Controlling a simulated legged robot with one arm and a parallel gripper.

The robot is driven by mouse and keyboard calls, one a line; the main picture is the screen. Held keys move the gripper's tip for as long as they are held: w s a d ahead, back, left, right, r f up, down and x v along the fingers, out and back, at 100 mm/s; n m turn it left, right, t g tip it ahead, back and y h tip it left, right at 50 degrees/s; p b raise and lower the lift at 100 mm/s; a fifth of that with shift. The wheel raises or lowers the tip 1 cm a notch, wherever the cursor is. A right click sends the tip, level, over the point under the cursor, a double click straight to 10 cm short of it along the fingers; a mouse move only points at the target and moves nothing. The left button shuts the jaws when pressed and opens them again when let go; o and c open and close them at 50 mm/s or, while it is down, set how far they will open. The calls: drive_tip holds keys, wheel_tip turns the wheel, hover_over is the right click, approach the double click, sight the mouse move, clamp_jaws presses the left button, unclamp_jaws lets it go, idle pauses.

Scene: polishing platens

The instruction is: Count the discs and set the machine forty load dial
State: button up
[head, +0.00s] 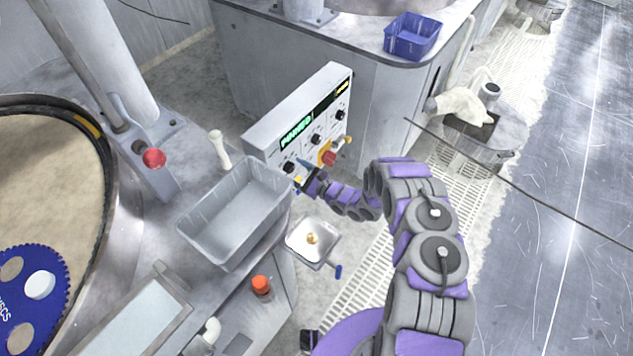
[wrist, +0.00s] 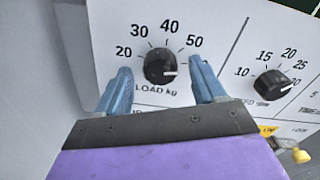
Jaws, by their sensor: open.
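The black load dial (wrist: 160,68) on the control panel (head: 262,138) fills the middle of the wrist view, labelled LOAD kg with 20, 30, 40 and 50 around it. Its white mark points right, past the 50. My gripper (head: 301,173) is at the panel's lower left, with its blue fingers open on either side of the dial. I cannot tell whether they touch it. A blue toothed carrier (head: 52,262) lies on the platen at the left, cut by the frame edge. One white disc (head: 40,285) sits in it; other visible holes look tan.
A second dial (wrist: 272,84) is right of the load dial. A red knob (head: 328,157) on yellow is near my gripper. A red button (head: 154,158) is left.

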drive_tip(key=p+v, duration=0.1)
drive_tip(key=v, duration=1.5)
drive_tip(key=shift+d, duration=0.3)
drive_tip(key=shift+s+f, duration=0.1)
